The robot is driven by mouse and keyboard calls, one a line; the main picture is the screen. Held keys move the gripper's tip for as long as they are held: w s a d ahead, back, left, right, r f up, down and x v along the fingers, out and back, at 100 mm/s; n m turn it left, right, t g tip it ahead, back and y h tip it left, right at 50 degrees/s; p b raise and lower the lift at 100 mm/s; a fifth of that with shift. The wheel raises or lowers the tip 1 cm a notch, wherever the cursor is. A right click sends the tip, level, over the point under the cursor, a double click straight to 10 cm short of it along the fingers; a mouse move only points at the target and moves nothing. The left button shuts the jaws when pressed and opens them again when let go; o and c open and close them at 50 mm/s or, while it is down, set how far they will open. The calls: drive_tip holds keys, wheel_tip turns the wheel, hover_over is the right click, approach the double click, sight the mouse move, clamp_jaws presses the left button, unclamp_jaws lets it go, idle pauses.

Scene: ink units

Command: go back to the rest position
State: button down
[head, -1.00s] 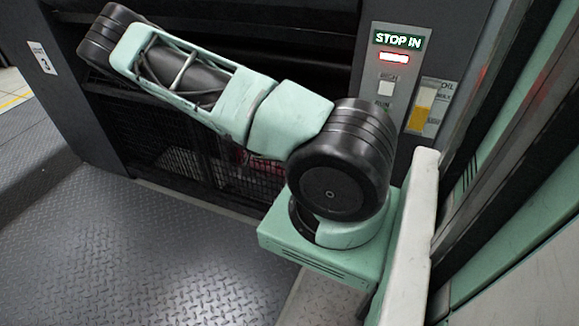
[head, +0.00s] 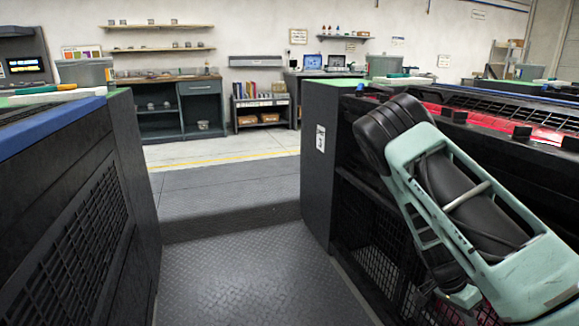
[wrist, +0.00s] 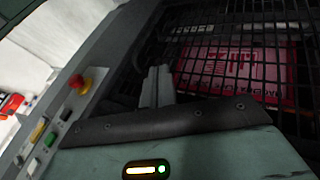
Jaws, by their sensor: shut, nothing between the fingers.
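My gripper (wrist: 158,85) shows in the wrist view as grey fingers, close together, beyond the black padded edge of my wrist. Nothing is held in it. A dark wire mesh guard with a red printed panel (wrist: 245,72) behind it fills the right of that view. In the head view my folded arm stands at the right, beside the dark ink unit (head: 320,165).
A control panel with a red mushroom button (wrist: 80,84) is at the wrist view's left. Another dark unit (head: 75,215) stands left in the head view. Between the units the tread-plate floor (head: 240,275) is clear. A workbench (head: 165,80) and shelves are far back.

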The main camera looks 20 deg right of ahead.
drive_tip(key=w+a+r+n+t+y, duration=0.15)
drive_tip(key=a+r+n, duration=0.25)
drive_tip(key=a, duration=0.6)
drive_tip(key=w+a+r+n+t+y, duration=0.15)
drive_tip(key=a+r+n, duration=0.25)
drive_tip(key=a, duration=0.7)
drive_tip(key=s+a+r+n+y, duration=0.1)
drive_tip(key=s+a+r+n, duration=0.2)
drive_tip(key=a+r+n, duration=0.3)
drive_tip(key=s+a+r+n+y, duration=0.1)
drive_tip(key=s+a+r+n, duration=0.25)
drive_tip(key=a, duration=0.45)
drive_tip(key=s+a+r+n+t, duration=0.2)
drive_tip(key=s+a+r+n, duration=0.3)
drive_tip(key=s+r+n, duration=0.25)
wheel_tip(320, 180, up, 22)
drive_tip(key=p, duration=2.2)
drive_tip(key=shift+s+f, duration=0.25)
drive_tip(key=shift+s, duration=0.05)
drive_tip(key=shift+d, duration=0.1)
